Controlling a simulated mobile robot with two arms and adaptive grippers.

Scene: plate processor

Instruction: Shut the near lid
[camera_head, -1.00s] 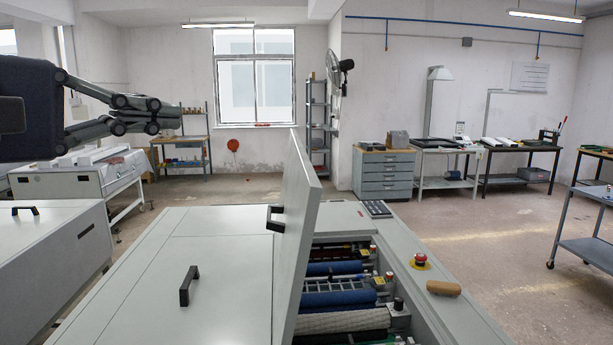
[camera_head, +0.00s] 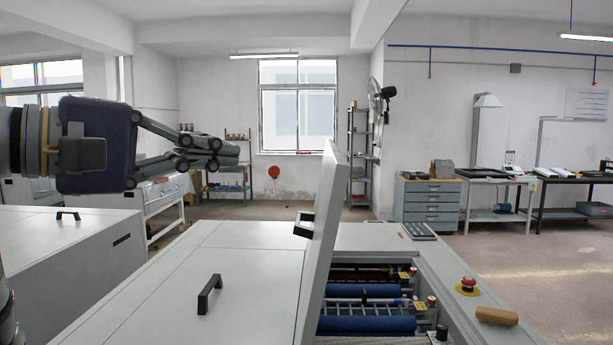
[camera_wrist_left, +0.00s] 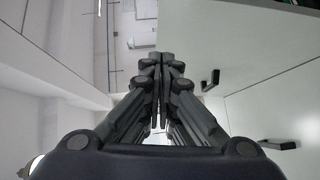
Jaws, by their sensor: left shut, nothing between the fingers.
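The near lid (camera_head: 326,235) is a pale grey panel standing up, tilted slightly to the right, on the plate processor (camera_head: 240,238). It has a black handle (camera_head: 304,225) on its left face. To its right the processor is open, showing blue rollers (camera_head: 368,325). My left gripper (camera_head: 238,155) is shut and empty, held in the air left of the lid and pointing right, apart from it. In the left wrist view its closed fingers (camera_wrist_left: 160,60) fill the middle, with pale panels and black handles to the right. My right gripper is not in view.
A flat closed panel with a black handle (camera_head: 209,294) lies left of the raised lid. A red emergency button (camera_head: 467,284) and a brown brush (camera_head: 496,316) sit on the right edge. Another grey cabinet (camera_head: 70,260) stands at left. Floor at right is clear.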

